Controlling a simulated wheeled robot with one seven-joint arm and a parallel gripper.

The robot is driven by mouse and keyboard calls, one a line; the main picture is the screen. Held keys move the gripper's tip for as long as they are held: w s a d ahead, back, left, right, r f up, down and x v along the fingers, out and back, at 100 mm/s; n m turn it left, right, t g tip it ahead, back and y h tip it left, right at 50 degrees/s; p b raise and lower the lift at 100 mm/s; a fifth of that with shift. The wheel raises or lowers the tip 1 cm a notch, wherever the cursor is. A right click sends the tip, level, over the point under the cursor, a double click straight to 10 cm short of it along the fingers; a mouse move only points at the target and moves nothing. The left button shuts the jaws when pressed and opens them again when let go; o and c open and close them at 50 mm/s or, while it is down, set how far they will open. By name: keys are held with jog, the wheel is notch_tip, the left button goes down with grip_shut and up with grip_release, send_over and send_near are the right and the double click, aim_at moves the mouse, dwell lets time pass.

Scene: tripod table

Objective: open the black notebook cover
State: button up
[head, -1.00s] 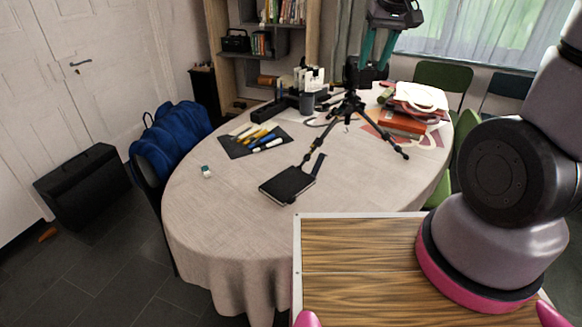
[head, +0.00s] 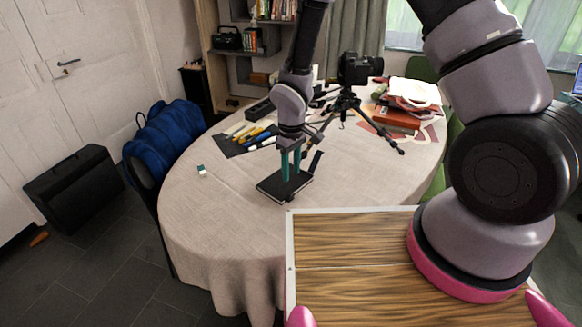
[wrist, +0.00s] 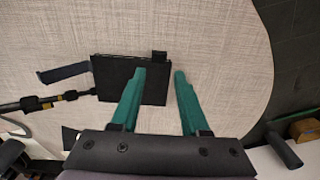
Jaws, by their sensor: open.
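The black notebook (head: 272,186) lies shut and flat on the table near its front edge. In the wrist view the notebook (wrist: 112,78) lies beyond my fingertips, mostly left of the gap between them. My gripper (head: 291,176) is over the notebook with its teal fingers pointing down. In the wrist view my gripper (wrist: 159,73) is open and empty, the left finger in front of the notebook and the right finger right of it. I cannot tell whether a fingertip touches the cover. Part of the notebook is hidden by the fingers.
A black tripod with a camera (head: 358,68) stands behind the notebook, one leg reaching toward it. A dark mat with pens (head: 232,150) lies behind left. A small white-and-teal item (head: 201,169) is at left. The tablecloth (head: 215,215) is bare at the front left.

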jog(key=shift+f, duration=4.25)
jog(key=c, duration=0.4)
